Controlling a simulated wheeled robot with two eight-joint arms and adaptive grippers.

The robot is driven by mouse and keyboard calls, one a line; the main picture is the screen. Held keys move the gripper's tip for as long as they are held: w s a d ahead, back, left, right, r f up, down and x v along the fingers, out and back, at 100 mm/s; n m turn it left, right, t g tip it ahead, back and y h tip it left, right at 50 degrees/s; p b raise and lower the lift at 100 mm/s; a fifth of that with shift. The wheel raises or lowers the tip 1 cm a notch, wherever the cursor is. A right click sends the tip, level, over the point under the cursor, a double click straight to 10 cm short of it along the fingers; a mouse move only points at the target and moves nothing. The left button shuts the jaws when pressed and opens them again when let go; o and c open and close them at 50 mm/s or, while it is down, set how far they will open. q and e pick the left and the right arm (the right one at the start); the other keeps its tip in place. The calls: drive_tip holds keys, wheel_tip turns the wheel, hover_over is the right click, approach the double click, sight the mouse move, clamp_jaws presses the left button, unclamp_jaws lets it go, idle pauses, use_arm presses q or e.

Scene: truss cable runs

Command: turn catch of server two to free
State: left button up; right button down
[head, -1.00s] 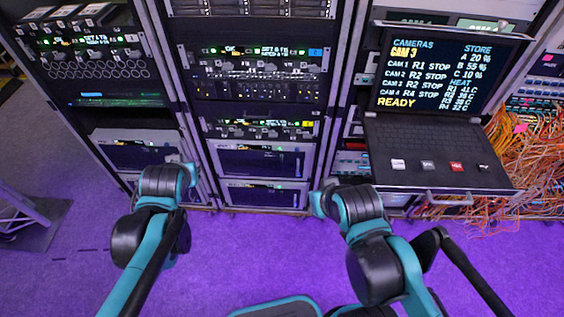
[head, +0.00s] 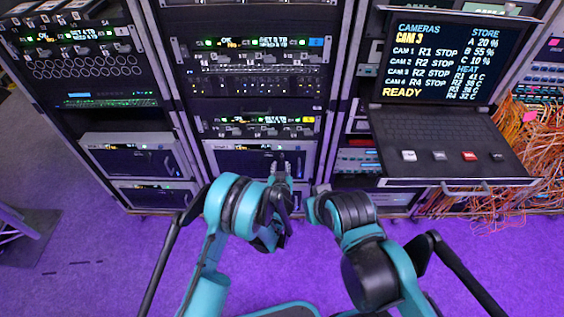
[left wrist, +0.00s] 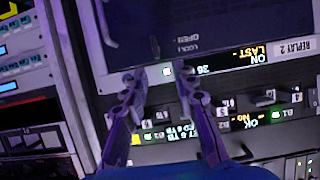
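In the left wrist view, which looks upside down, a unit labelled REPLAY 2 (left wrist: 294,48) has a dark front with the words OPEN and LOCK. A small dark upright piece (left wrist: 155,47), perhaps its catch, stands beside these words; its setting is unclear. My left gripper (left wrist: 157,88) is open, its two fingers apart below this piece with nothing between them. In the head view my left gripper (head: 282,176) is in front of the middle rack's upper lower-bay unit (head: 235,162), partly covering it. My right arm is low, right of it; its fingers are hidden.
A panel with several small levers (head: 255,126) sits just above that unit. Right of it, an open console (head: 445,140) with a lit screen juts out on a shelf. Orange cables (head: 520,150) hang at the far right. The purple floor in front is clear.

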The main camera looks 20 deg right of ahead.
sight(282, 159)
use_arm(q)
drive_tip(key=b+x, duration=0.1)
drive_tip(key=x, duration=0.2)
drive_tip(key=b+x, duration=0.1)
drive_tip(key=x, duration=0.3)
drive_tip(key=shift+s+d+f, duration=0.2)
drive_tip(key=shift+s+f, duration=0.1)
drive_tip(key=shift+f, duration=0.05)
drive_tip(key=shift+w+d+f, duration=0.15)
drive_tip(key=shift+w, duration=0.4)
clamp_jaws()
